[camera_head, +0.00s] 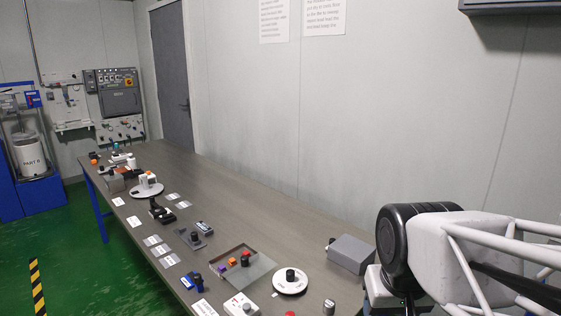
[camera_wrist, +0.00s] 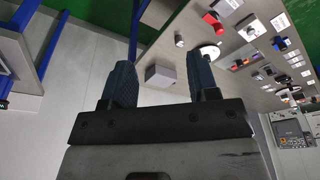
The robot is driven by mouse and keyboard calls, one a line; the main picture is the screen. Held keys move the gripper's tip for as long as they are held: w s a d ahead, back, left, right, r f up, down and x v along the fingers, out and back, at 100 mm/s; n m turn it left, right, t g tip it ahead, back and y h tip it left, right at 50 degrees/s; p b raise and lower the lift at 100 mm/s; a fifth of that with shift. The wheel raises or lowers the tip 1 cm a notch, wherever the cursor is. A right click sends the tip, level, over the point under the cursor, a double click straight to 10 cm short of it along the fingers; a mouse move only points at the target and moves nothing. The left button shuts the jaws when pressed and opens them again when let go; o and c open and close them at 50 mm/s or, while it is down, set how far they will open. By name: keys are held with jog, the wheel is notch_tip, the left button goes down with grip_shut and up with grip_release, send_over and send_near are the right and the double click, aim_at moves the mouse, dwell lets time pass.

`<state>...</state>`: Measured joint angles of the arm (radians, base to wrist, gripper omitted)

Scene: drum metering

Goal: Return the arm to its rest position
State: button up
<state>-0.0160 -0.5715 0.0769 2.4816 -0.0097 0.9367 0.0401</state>
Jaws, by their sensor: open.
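In the wrist view my gripper (camera_wrist: 159,65) has its two dark blue fingers spread wide apart. Nothing is held between them. The table (camera_wrist: 222,80) and a grey box (camera_wrist: 161,76) show in the background beyond the fingers, apart from them. In the head view part of my arm, a black joint and a pale grey link, fills the lower right by the table's near right end. My gripper cannot be made out in that view.
The long table (camera_head: 240,205) carries many small devices and labels. At its near end are a grey box (camera_head: 351,254), a shallow tray (camera_head: 262,272) with coloured knobs and a white round dial (camera_head: 290,286). A wall (camera_head: 380,120) runs behind. Green floor (camera_head: 110,270) is open at left.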

jog(key=s, duration=0.2)
jog(key=s+f, duration=0.1)
jog(key=shift+s+d, duration=0.15)
jog(key=shift+d, duration=0.25)
jog(key=shift+r, duration=0.1)
jog(key=shift+c, duration=0.2)
dwell(1.9)
